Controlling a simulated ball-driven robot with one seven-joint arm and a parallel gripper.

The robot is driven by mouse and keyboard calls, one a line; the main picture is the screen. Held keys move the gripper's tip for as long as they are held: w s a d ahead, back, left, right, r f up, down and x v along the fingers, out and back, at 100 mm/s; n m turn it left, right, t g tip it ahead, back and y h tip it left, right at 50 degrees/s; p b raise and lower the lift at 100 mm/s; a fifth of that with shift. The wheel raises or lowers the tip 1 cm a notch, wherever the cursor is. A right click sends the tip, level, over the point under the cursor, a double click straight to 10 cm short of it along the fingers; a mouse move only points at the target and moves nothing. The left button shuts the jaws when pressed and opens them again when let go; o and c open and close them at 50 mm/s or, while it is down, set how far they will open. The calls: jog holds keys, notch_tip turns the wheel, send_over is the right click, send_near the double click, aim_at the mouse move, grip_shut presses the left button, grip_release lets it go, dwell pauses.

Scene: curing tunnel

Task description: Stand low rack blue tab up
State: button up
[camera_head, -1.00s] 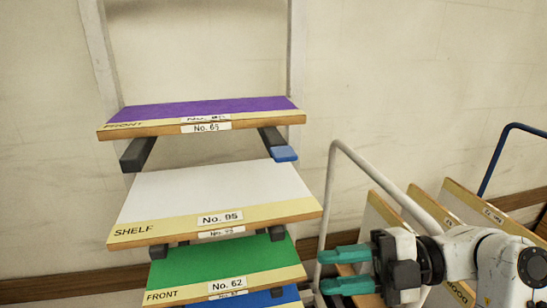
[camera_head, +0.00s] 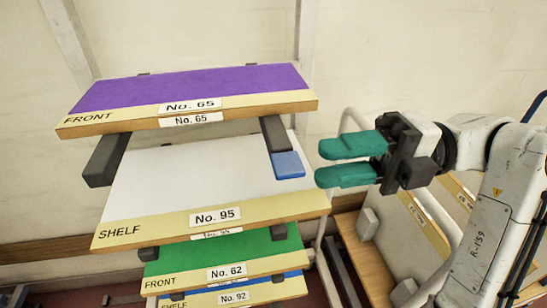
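The blue tab (camera_head: 287,164) is at the front end of a dark rack arm (camera_head: 271,133), on the right side below the purple panel. It looks flat, folded out in line with the arm, in front of the white panel. My gripper (camera_head: 319,164) is just right of the tab in the picture, its two teal fingers pointing left and spread apart with nothing between them. The fingertips look close to the tab but apart from it; the depth between them is hard to tell.
Above the tab is the purple panel No. 65 (camera_head: 190,88). Below are the white panel No. 95 (camera_head: 190,180), the green panel No. 62 (camera_head: 210,255) and another panel. A cart (camera_head: 360,260) with upright panels stands at the lower right.

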aim_at(287, 165)
jog(key=p+x, duration=0.1)
jog(key=x, duration=0.7)
jog(key=shift+f, duration=0.1)
jog(key=shift+c, duration=0.4)
grip_shut()
